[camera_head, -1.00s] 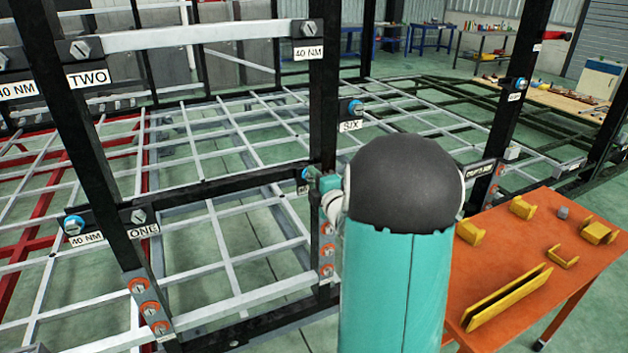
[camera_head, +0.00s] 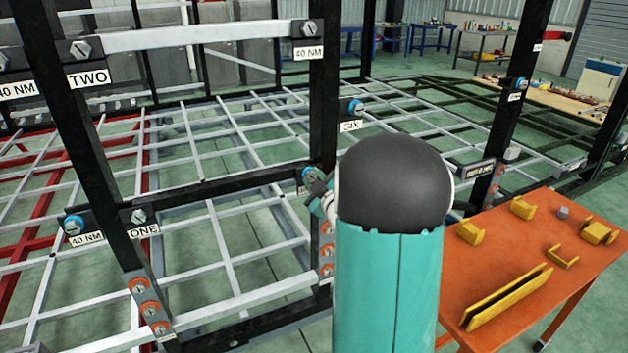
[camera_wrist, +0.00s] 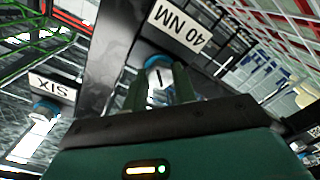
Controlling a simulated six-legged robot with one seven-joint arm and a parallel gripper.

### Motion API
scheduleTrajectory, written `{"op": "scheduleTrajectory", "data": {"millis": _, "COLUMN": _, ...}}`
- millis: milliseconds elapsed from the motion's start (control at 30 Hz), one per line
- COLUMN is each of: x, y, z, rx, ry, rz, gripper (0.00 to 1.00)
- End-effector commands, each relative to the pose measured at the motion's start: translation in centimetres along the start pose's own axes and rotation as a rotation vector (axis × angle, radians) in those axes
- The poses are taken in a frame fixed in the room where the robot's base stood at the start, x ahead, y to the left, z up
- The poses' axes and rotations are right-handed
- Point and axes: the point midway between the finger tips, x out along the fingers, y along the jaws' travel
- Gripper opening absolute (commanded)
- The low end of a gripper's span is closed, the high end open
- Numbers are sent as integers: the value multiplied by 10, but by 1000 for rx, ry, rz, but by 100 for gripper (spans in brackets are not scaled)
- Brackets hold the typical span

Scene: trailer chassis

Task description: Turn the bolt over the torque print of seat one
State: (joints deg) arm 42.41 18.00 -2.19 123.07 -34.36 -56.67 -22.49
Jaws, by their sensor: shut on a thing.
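In the head view, the label ONE (camera_head: 143,229) sits at the near left end of a black bar, beside a 40 NM print (camera_head: 86,239). A blue-collared bolt (camera_head: 74,225) is over that print, and a plain grey bolt (camera_head: 138,216) is over ONE. My gripper (camera_head: 317,186) is away from these, at the bar's far right end. In the wrist view, my gripper (camera_wrist: 158,90) is shut on a blue-collared silver bolt (camera_wrist: 154,63) beside another 40 NM print (camera_wrist: 180,28). My fingers partly cover this bolt.
The SIX label (camera_head: 350,126) and its blue-collared bolt (camera_head: 355,107) are up and right of my gripper; SIX also shows in the wrist view (camera_wrist: 51,85). Black uprights and grey rails surround the arm. An orange table (camera_head: 545,250) with yellow brackets stands at the right.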

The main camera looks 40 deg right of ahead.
Motion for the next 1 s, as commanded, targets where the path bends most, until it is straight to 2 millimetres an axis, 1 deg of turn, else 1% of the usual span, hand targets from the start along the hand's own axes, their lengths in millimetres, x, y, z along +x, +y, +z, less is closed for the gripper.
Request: {"op": "scheduleTrajectory", "data": {"millis": 1000, "x": -1, "y": -1, "z": 2, "rx": 966, "ry": -5, "rz": 0, "gripper": 4}}
